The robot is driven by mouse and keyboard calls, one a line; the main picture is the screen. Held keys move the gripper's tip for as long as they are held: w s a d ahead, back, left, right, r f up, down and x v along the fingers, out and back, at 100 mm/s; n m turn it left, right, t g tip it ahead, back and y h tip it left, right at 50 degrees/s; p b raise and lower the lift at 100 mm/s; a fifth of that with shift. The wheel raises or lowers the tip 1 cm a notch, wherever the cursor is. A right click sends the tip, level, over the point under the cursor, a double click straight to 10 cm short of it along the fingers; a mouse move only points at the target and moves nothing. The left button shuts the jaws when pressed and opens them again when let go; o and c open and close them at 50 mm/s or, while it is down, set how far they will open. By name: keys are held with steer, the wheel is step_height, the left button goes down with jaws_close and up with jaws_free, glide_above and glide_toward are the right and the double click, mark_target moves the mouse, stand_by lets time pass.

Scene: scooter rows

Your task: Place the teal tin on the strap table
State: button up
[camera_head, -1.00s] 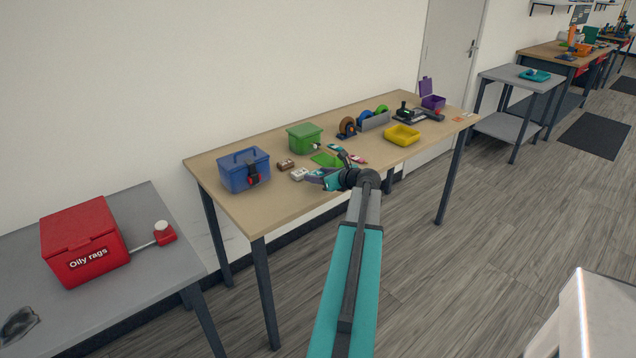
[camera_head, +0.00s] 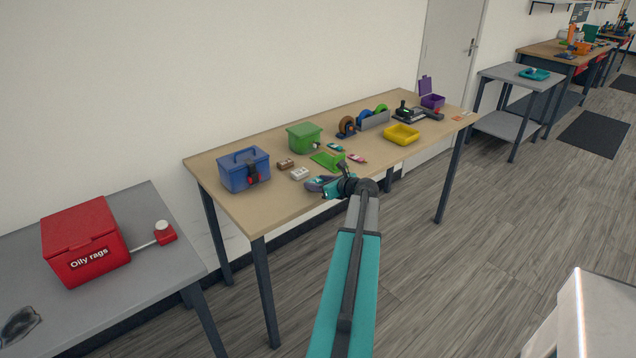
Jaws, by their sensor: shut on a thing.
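My gripper (camera_head: 328,190) is at the front edge of the long wooden table (camera_head: 240,212), low over its top or just in front of it. It is small in the view and partly hidden by my own wrist. It is shut on a small teal thing, seemingly the teal tin, which I cannot clearly tell apart from my teal gripper parts. A dark slate-coloured thing (camera_head: 313,184) shows right beside the fingertips. I cannot tell which table is the strap table.
The wooden table holds a blue box (camera_head: 244,170), a green box (camera_head: 304,138), a yellow tray (camera_head: 401,134), tape rolls and several small items. A grey table (camera_head: 150,205) with a red oily-rags bin (camera_head: 84,240) stands left. A grey stand (camera_head: 520,75) bears a teal tray (camera_head: 534,74).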

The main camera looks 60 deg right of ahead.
steer(key=shift+f, duration=0.15)
steer(key=o, duration=1.2)
steer(key=shift+r, duration=0.25)
steer(key=b+v, duration=0.1)
steer(key=v, duration=1.1)
steer(key=shift+a+b, duration=0.1)
steer(key=shift+b, duration=0.25)
